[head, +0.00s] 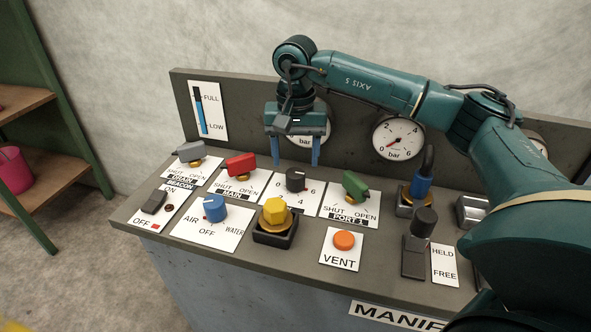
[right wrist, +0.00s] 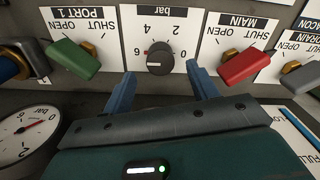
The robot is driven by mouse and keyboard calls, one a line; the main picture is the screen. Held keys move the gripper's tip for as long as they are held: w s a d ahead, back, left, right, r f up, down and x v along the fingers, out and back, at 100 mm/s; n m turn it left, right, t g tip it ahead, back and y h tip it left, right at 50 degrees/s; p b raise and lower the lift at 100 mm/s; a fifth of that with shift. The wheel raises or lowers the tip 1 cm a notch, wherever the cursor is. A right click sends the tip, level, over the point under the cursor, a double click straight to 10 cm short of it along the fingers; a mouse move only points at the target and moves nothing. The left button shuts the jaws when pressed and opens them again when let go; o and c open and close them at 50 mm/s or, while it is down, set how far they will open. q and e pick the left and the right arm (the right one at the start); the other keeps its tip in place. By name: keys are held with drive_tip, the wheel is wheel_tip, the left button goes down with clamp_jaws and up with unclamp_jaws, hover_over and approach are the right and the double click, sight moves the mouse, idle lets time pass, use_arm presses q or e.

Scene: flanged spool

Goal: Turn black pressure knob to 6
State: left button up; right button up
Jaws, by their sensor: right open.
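The black pressure knob (head: 295,180) stands on a white dial plate marked 0 to 6, in the middle of the panel's back row. It also shows in the right wrist view (right wrist: 160,60), upside down, with a pale mark on its face; I cannot read the setting with certainty. My right gripper (head: 296,161) is open and empty, its two blue fingers pointing down above and behind the knob. In the right wrist view its fingertips (right wrist: 160,74) lie either side of the knob's line, apart from it. My left gripper is not in view.
A red lever (head: 241,166) and a green lever (head: 355,186) flank the knob closely. A yellow knob (head: 276,211), a blue selector (head: 214,208) and an orange vent button (head: 344,240) sit in front. Pressure gauges (head: 398,138) line the upright backboard behind.

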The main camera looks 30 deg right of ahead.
sight(295, 173)
wheel_tip(295, 173, up, 8)
drive_tip(key=shift+f, duration=0.15)
idle(0.6)
